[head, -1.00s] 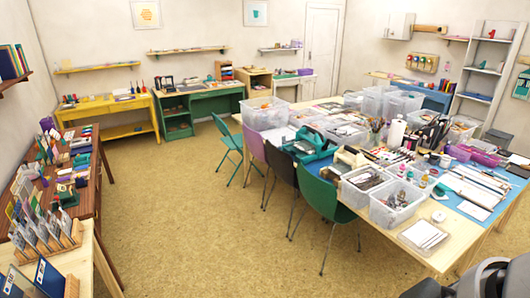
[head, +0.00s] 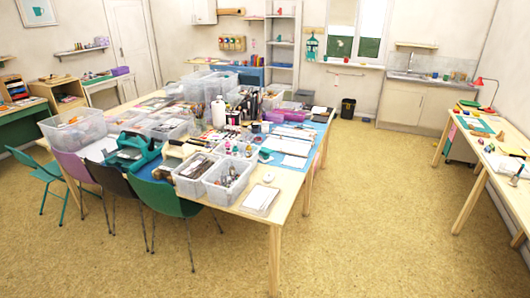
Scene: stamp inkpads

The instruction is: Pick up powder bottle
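A white bottle (head: 218,112) stands upright among other items near the middle of the large wooden table (head: 287,184). It is small in the head view, and I cannot tell whether it is the powder bottle. Several other small bottles and jars (head: 234,148) stand close to the clear bins on the same table, too small to identify. Neither of my grippers is in view.
Clear plastic bins (head: 229,178) crowd the large table. Chairs, including a green one (head: 165,196), stand along its left front side. Another table (head: 475,180) with small items stands at the right. The floor (head: 370,215) between the tables is open.

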